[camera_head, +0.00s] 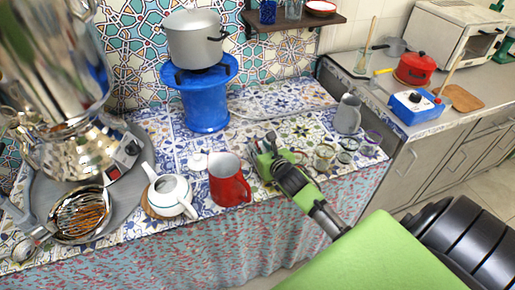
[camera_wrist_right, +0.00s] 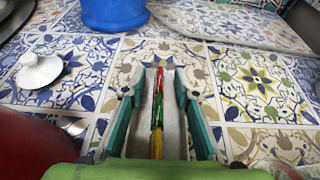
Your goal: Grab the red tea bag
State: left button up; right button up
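My right gripper (camera_head: 264,146) reaches in from the lower right and is low over the tiled table, just right of the red mug. In the right wrist view its two teal fingers (camera_wrist_right: 158,82) stand apart. Between them is a pale holder (camera_wrist_right: 172,128) with a narrow row of coloured tea bags. A red tea bag (camera_wrist_right: 160,76) shows at the far end, with green (camera_wrist_right: 157,106) and yellow ones nearer. I see no clear contact between fingers and bags. In the head view the gripper hides the tea bags. My left gripper is not in view.
A red mug (camera_head: 228,182), white teapot (camera_head: 171,193) and lid (camera_head: 198,160) stand left of the gripper. Several glass cups (camera_head: 324,157) and a grey pitcher (camera_head: 348,114) stand to the right. A blue stand (camera_head: 204,106) is behind, and a samovar (camera_head: 75,150) far left.

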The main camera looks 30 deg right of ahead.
jog(key=shift+w+d+f, duration=0.1)
jog(key=shift+w+f, duration=0.1)
jog(key=shift+w, duration=0.2)
jog(key=c, duration=0.7)
jog(key=shift+c, duration=0.2)
